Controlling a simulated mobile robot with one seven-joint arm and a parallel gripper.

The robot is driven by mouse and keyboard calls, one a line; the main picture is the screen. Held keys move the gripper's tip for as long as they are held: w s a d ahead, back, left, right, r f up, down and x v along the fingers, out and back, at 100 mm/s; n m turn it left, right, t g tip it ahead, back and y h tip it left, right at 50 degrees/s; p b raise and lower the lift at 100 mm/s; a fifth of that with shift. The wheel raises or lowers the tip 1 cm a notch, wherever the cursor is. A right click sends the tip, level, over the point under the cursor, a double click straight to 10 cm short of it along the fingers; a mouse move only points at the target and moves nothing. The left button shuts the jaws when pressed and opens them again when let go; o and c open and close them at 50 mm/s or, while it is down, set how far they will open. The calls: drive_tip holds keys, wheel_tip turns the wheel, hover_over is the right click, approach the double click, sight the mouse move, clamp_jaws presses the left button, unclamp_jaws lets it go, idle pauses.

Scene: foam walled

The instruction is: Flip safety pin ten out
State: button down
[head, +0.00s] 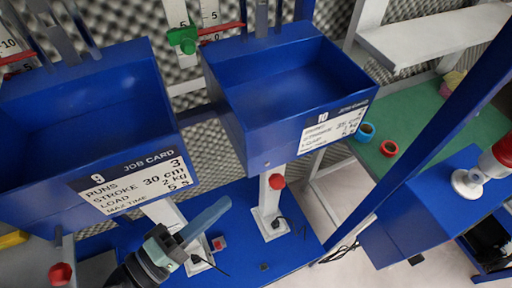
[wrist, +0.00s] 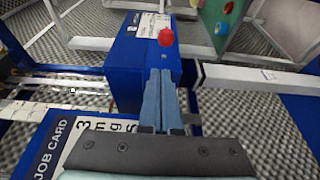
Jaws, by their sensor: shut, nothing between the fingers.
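The blue box marked 10 (head: 234,128) stands at centre in the head view, with its white job card (head: 335,125) on the front. A red knob (head: 277,181) sits below it against a white post; I take it for safety pin ten. In the wrist view a red knob (wrist: 166,37) appears just beyond my fingertips, in front of a blue box (wrist: 128,65). My gripper (head: 225,202) is shut and empty, below and left of the knob in the head view. Its fingers lie together in the wrist view (wrist: 160,72). A gap shows between fingertips and knob in the head view.
The blue box marked 9 (head: 70,197) stands left, with another red knob (head: 61,273) below it. A blue diagonal post (head: 425,160) and a green table (head: 420,120) are at right.

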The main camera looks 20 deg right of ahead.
drive_tip(key=shift+s, duration=0.1)
drive_tip(key=p+x, duration=0.3)
drive_tip(key=x, duration=0.7)
drive_tip(key=shift+p, duration=0.35)
